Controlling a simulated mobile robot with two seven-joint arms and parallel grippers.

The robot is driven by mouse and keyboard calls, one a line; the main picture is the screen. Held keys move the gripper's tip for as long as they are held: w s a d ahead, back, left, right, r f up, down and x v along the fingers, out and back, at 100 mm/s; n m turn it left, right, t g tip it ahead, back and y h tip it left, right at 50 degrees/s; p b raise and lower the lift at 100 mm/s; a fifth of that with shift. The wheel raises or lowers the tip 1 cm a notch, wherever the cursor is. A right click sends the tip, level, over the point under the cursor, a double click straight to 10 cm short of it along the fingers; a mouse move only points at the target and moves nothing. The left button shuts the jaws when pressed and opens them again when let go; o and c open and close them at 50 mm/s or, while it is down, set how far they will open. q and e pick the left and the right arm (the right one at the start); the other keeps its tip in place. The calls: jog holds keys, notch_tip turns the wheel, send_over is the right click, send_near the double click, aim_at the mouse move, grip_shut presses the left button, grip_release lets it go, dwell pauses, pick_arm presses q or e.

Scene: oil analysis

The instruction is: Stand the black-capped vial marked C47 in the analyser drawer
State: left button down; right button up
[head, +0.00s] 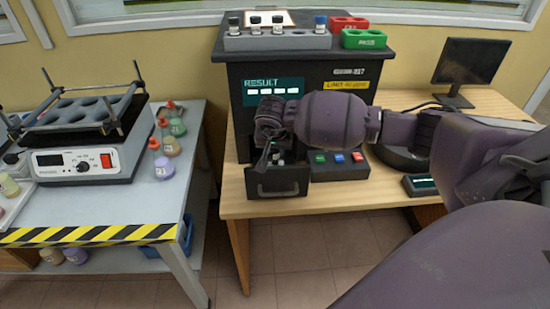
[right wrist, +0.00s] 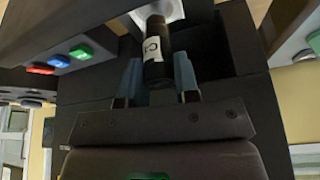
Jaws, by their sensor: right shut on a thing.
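The analyser (head: 300,60) is a dark cabinet with a lit RESULT screen. Its drawer (head: 278,186) is pulled out at the lower front. My right gripper (head: 274,146) is above the drawer, pointing down. In the right wrist view, its blue-grey fingers (right wrist: 158,82) are shut on a dark vial (right wrist: 156,66) with a white label (right wrist: 153,48); only a "C" and part of another mark can be read. The vial's far end is by a pale, rounded surface (right wrist: 158,12); I cannot tell whether they touch. My left gripper is not in view.
A button panel (head: 338,166) sits right of the drawer. A shaker (head: 85,140) and coloured flasks (head: 163,165) occupy the left table.

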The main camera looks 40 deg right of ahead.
aim_at(275, 159)
jog(key=shift+f, duration=2.15)
jog(key=o, duration=0.9)
jog(key=shift+b, duration=0.3)
